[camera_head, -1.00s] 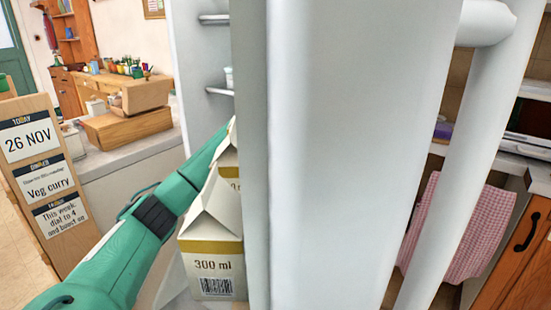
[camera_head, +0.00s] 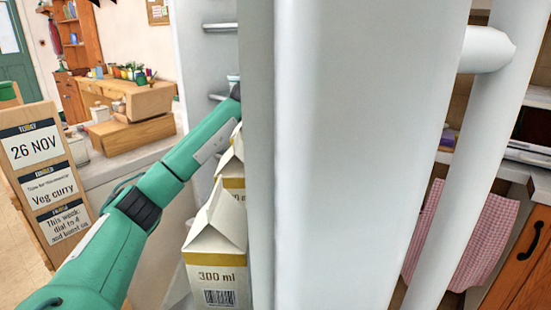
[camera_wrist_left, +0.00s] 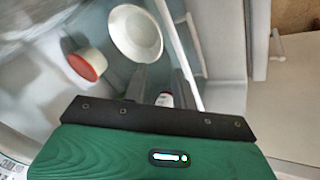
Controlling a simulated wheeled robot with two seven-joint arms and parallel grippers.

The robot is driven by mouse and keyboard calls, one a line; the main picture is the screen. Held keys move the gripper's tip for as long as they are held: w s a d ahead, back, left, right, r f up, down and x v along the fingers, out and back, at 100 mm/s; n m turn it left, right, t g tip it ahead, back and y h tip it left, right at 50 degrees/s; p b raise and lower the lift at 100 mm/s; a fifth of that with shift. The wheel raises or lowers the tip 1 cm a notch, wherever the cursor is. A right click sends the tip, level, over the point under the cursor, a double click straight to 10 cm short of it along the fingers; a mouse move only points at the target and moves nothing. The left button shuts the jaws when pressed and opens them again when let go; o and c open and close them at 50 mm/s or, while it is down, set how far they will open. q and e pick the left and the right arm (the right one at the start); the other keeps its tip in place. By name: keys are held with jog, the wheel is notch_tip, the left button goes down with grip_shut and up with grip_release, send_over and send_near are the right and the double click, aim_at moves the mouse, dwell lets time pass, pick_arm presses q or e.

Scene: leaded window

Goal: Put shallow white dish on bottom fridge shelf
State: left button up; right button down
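A round shallow white dish (camera_wrist_left: 135,32) shows in the left wrist view, lying on a pale surface inside the fridge just beyond my fingertips. My left gripper (camera_wrist_left: 160,78) has two dark fingers spread apart, with a gap between them. One fingertip is close to the dish's near rim; I cannot tell if they touch. In the head view my left arm reaches into the fridge (camera_head: 205,60), and its gripper is hidden behind the fridge door (camera_head: 350,150). Two fridge shelf edges (camera_head: 220,27) show at the upper left. My right gripper is not in view.
Cartons marked 300 ml (camera_head: 215,250) stand in the door beside my left arm. A menu board (camera_head: 45,180) stands at left.

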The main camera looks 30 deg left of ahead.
pick_arm(q)
jog(key=shift+v, duration=1.75)
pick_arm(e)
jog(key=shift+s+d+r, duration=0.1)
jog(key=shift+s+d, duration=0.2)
pick_arm(q)
jog(key=shift+f, duration=0.1)
